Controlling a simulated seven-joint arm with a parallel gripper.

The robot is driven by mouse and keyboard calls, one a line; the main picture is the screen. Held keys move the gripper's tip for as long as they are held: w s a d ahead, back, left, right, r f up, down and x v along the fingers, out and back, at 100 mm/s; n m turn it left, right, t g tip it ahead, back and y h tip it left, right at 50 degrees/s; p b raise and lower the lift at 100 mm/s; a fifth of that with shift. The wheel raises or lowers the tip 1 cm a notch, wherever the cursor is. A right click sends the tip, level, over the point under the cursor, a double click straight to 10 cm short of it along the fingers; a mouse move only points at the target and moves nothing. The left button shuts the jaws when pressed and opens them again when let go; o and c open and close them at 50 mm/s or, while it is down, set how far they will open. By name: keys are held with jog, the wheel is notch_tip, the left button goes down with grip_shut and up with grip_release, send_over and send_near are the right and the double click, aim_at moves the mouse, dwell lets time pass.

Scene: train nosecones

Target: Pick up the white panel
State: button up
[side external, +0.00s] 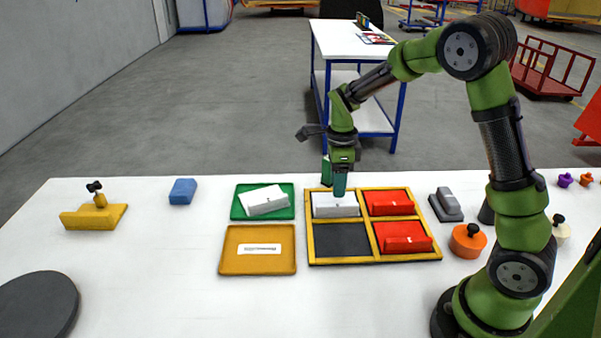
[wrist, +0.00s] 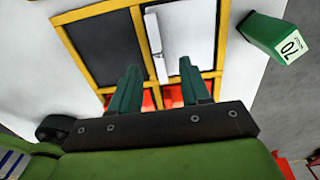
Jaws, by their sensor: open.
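One white panel (side external: 335,207) with a raised ridge lies in the back left compartment of the yellow-framed tray (side external: 375,260). A second white panel (side external: 265,201) lies tilted in the green tray (side external: 285,215). My gripper (side external: 340,190) points down just above the panel in the yellow-framed tray. In the wrist view, my gripper (wrist: 160,75) is open and empty, and the near end of the white panel's ridge (wrist: 156,45) shows between its fingers. Contact cannot be made out.
Red panels (side external: 391,203) fill the right compartments; the front left one is empty. A green labelled box (wrist: 278,37) stands close to the tray. An orange tray (side external: 235,262), blue block (side external: 183,191), grey block (side external: 447,203) and orange knobbed piece (side external: 467,242) are around. The table's front middle is clear.

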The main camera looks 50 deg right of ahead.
aim_at(338, 205)
jog(key=shift+s+f, duration=0.15)
jog(key=shift+f, duration=1.35)
jog(key=shift+s+f, duration=0.1)
jog(key=shift+f, duration=1.4)
grip_shut()
jog(key=shift+r, duration=0.1)
